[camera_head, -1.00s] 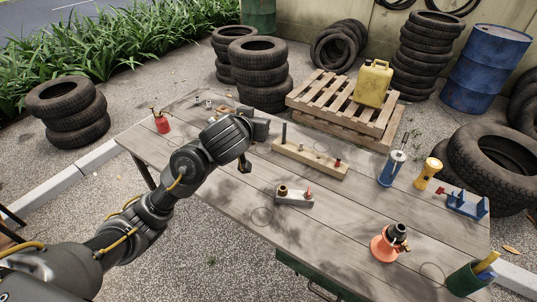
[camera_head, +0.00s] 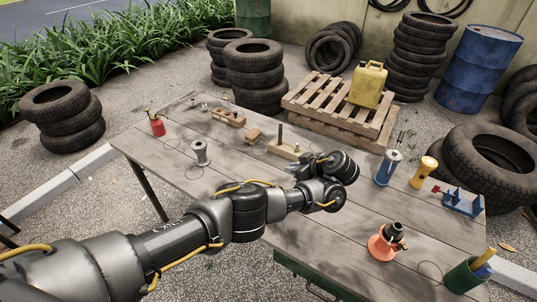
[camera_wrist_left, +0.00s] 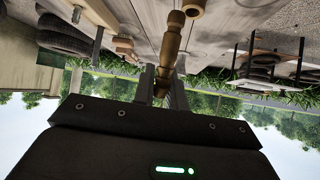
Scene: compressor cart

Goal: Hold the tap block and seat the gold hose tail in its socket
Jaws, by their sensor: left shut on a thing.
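My left gripper (camera_head: 298,168) is low over the middle of the table in the head view, its arm reaching across from the left. In the left wrist view, its fingers (camera_wrist_left: 163,88) are shut on the gold hose tail (camera_wrist_left: 172,42), a slim ribbed brass piece pointing to the top of the picture. A tan round collar (camera_wrist_left: 194,6), likely the tap block's socket, shows by the tail's far end; I cannot tell if they touch. In the head view my arm hides the tap block. My right gripper is not in view.
A wooden peg rack (camera_head: 283,150) stands just behind the gripper. A metal spool (camera_head: 201,153) and red oil can (camera_head: 157,125) are to the left. A blue pump (camera_head: 388,169), yellow torch (camera_head: 424,173), blue stand (camera_head: 462,204) and orange funnel (camera_head: 382,247) are to the right.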

